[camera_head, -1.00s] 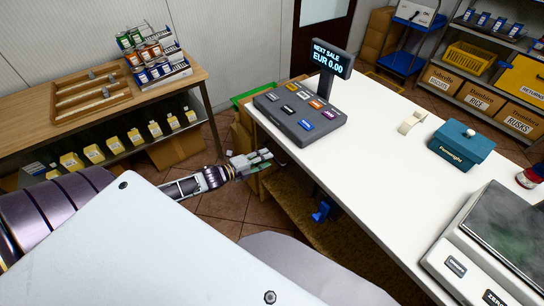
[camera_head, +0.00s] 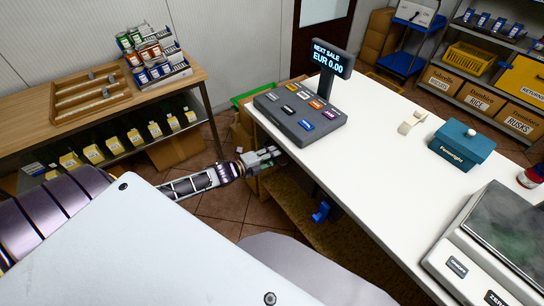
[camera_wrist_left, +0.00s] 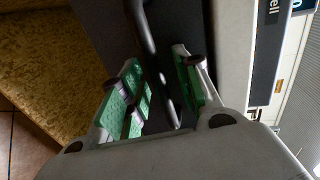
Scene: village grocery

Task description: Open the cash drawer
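In the head view the left gripper (camera_head: 272,157) is at the left edge of the white counter, below the register (camera_head: 300,112). The drawer is hidden there under the counter top. My right gripper is not in view.
The white counter (camera_head: 370,160) holds a teal box (camera_head: 462,143) and a scale (camera_head: 490,245). A small blue thing (camera_head: 321,212) is below the counter's edge. A wooden display table (camera_head: 100,105) stands to the left, with tiled floor (camera_head: 225,200) between.

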